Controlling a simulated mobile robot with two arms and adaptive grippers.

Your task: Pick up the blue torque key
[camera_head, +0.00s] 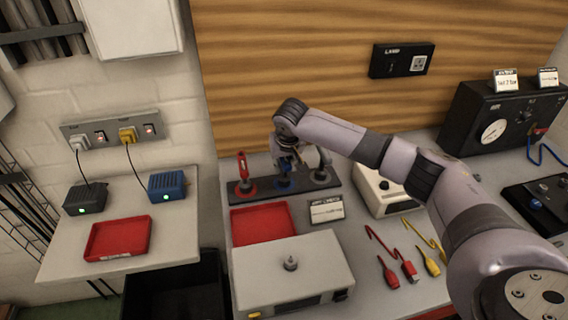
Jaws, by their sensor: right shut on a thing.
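A dark rack (304,188) stands at the back of the bench and holds coloured torque keys in a row. The blue torque key (283,180) is in the middle position, with its blue base showing and its upper part largely hidden by my gripper. My right gripper (286,164) reaches down from above and is shut on the blue torque key, which still stands at the rack. A red key (242,168) is upright at the left end, and a grey key (321,170) stands at the right end, close beside my gripper. My left gripper is not in view.
A red tray (262,224), a small label stand (326,211) and a white box (292,272) lie in front of the rack. A white device (384,196), screwdrivers and test leads are to the right. A side table holds another red tray (118,238).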

